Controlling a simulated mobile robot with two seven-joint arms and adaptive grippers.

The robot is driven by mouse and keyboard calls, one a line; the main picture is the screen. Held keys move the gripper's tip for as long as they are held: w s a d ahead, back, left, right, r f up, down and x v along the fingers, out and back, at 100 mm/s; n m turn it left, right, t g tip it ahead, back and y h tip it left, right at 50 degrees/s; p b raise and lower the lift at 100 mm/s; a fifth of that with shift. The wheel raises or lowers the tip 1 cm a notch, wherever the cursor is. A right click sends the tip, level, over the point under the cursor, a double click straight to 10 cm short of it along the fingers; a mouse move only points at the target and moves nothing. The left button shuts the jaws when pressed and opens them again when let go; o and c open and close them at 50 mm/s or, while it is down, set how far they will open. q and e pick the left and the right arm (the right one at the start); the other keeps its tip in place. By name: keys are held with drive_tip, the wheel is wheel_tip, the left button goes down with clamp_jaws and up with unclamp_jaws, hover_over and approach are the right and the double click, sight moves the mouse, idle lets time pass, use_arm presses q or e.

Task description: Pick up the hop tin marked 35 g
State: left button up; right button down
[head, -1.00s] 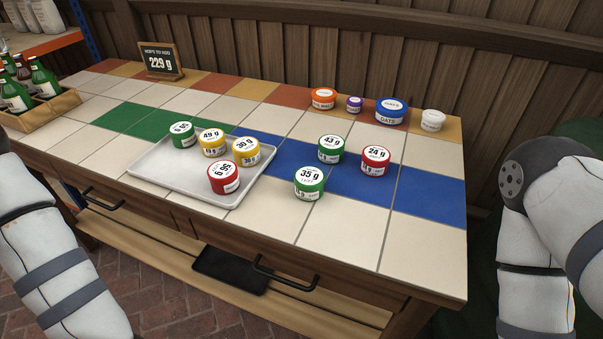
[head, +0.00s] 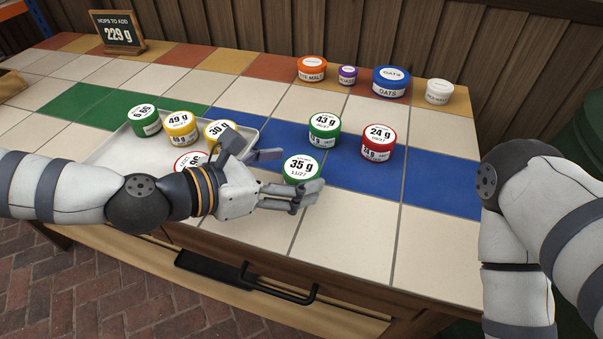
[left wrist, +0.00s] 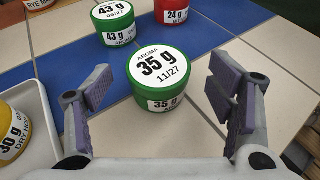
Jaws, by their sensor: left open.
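The green hop tin marked 35 g (head: 301,168) stands upright on the tiled table, partly hidden in the head view by my left gripper (head: 283,175). In the left wrist view the 35 g tin (left wrist: 160,78) stands between and a little beyond the open fingers of my left gripper (left wrist: 160,105). The fingers are apart from it on both sides, with nothing held. My right arm is at the right edge of the head view; its gripper is out of the frame.
Behind the tin stand a green 43 g tin (head: 324,130) and a red 24 g tin (head: 379,142). A white tray (head: 106,151) at left holds several tins. Tubs, including blue oats (head: 391,82), line the back near a 229 g sign (head: 117,33). Front right tiles are clear.

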use_arm(q)
drive_tip(key=x, duration=0.2)
drive_tip(key=shift+w+d+f, duration=0.15)
drive_tip(key=shift+w+d, duration=0.1)
drive_tip(key=shift+w, duration=0.05)
drive_tip(key=c, duration=1.2)
drive_tip(key=shift+c, duration=0.2)
